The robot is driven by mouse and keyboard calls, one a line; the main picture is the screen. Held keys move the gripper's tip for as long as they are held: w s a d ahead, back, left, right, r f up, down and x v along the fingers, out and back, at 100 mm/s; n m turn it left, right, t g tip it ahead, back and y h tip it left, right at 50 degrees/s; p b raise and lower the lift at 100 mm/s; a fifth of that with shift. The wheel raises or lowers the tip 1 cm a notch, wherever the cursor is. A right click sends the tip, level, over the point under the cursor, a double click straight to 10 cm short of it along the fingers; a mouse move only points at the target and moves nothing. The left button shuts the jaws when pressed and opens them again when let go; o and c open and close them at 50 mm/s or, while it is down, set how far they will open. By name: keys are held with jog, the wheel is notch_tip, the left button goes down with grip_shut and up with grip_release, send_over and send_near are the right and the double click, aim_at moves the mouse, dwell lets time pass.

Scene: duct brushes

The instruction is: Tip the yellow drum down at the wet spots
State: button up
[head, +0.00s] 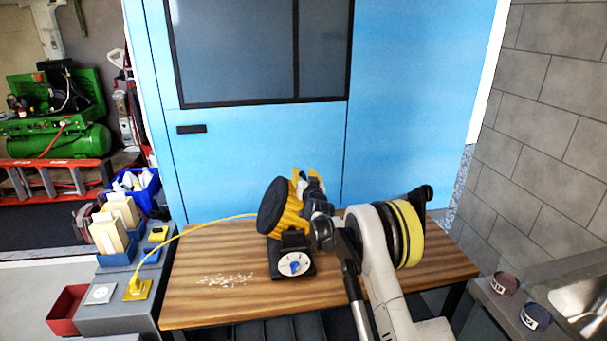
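The yellow drum (291,218) is ribbed, with a round black face turned left and slightly up. It sits on a black base (303,269) with a white and blue dial on the table. Pale wet-looking spots (225,280) lie on the tabletop, left of the base and below the drum's face. My gripper (308,184) is at the drum's upper right side, behind it from this view. The drum and my wrist partly hide the fingers, so I cannot tell whether they touch the drum or how far they are open.
The wooden table (190,309) has clear room at left. A yellow cable (188,229) arcs from the drum to a yellow plate (137,290) on a grey bench. A blue cabinet (250,155) stands behind. Two small round items (505,284) (536,317) sit at right.

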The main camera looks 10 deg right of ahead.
jog(key=s, duration=1.2)
